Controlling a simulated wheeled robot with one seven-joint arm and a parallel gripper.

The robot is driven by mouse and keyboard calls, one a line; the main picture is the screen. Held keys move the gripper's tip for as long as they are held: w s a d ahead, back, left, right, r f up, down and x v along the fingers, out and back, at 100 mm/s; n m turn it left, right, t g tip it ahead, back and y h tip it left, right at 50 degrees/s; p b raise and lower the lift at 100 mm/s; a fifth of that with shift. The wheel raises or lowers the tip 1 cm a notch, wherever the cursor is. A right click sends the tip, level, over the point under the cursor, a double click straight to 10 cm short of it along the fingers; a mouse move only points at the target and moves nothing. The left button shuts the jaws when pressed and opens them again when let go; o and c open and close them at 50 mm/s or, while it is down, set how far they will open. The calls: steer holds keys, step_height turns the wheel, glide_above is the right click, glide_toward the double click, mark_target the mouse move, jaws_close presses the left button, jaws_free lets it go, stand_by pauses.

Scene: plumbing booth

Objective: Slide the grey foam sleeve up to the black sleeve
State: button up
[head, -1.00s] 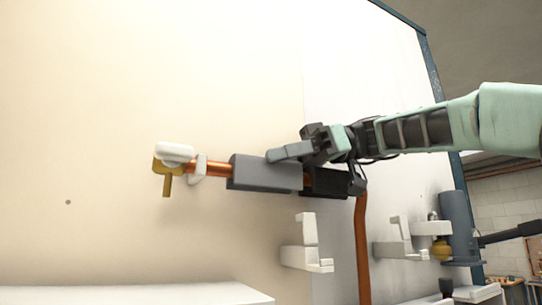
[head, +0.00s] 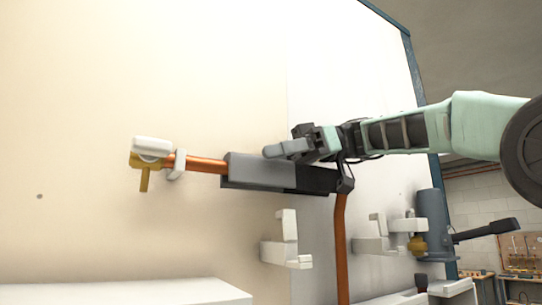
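The grey foam sleeve (head: 258,172) is around the horizontal copper pipe (head: 207,165) on the wall panel. The black sleeve (head: 316,180) is to its right, close to the pipe's bend. The two sleeves look end to end, with no clear gap between them. My gripper (head: 284,150) is at the upper edge of the grey sleeve, near its right end, with its fingers pointing left. The fingers overlap one another in this view, so their opening and any contact with the sleeve are hidden.
A brass valve (head: 145,180) with a white handle is at the pipe's left end, beside a white clip (head: 177,165). The pipe (head: 342,240) runs down from the bend. White brackets (head: 287,245) stick out below. A blue-grey cylinder (head: 431,231) is at right.

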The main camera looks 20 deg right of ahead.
steer(key=shift+o, duration=0.3)
steer(key=v, duration=1.2)
steer(key=shift+d+r, duration=0.1)
steer(key=shift+d, duration=0.05)
steer(key=p+v, duration=0.1)
steer(key=v, duration=0.4)
steer(key=shift+p, duration=0.35)
